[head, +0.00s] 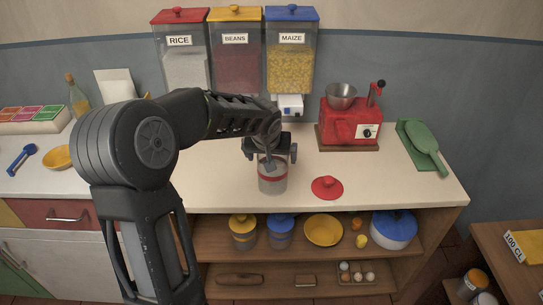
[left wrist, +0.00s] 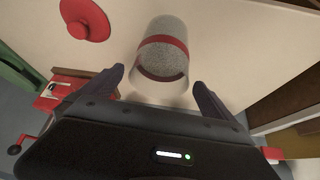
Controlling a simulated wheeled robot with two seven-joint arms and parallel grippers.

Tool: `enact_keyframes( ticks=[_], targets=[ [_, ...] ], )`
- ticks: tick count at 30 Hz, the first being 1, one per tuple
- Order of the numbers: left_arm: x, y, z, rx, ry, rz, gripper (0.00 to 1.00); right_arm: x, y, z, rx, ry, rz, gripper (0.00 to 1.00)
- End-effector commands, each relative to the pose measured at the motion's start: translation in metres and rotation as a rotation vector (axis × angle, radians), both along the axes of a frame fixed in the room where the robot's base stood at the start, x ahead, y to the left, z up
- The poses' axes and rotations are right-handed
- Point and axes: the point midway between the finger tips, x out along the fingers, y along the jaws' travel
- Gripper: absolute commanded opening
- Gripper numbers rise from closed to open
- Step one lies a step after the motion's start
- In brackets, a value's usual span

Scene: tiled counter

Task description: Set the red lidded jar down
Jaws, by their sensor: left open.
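The jar (head: 272,180) stands upright on the counter near its front edge, clear-walled with a red band and no lid on it. A red lid (head: 327,187) with a knob lies flat on the counter to its right. My left gripper (head: 270,160) is open at the jar's top and hides part of its rim. In the left wrist view the jar (left wrist: 165,52) shows between and beyond the two spread fingertips (left wrist: 160,80), with a gap at each side. The red lid (left wrist: 84,20) is at upper left there. My right gripper is not in view.
Rice, beans and maize dispensers (head: 235,55) hang behind. The shelf below holds a yellow jar, a blue jar (head: 280,232), a bowl and a blue-lidded pot (head: 393,230).

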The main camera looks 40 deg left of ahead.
Motion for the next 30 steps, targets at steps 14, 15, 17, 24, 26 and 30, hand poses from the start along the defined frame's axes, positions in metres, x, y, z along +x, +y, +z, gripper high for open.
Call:
enact_keyframes(
  ticks=[14, 15, 17, 24, 26, 30],
  targets=[
    [-0.017, -0.009, 0.038, 0.001, -0.006, 0.0, 1.0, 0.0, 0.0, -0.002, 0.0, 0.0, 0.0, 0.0],
    [-0.021, -0.01, 0.046, 0.001, -0.007, 0.0, 1.0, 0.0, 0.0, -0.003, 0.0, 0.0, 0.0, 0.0],
    [-0.027, -0.013, 0.057, 0.001, -0.006, 0.0, 1.0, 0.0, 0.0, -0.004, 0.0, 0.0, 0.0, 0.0],
    [-0.047, -0.023, 0.095, 0.001, -0.003, 0.0, 1.0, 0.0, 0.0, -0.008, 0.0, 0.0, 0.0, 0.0],
    [-0.05, -0.025, 0.101, 0.0, -0.002, 0.0, 1.0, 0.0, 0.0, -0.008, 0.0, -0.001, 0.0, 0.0],
    [-0.053, -0.027, 0.106, 0.0, -0.001, 0.0, 1.0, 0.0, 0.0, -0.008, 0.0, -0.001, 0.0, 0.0]
  ],
)
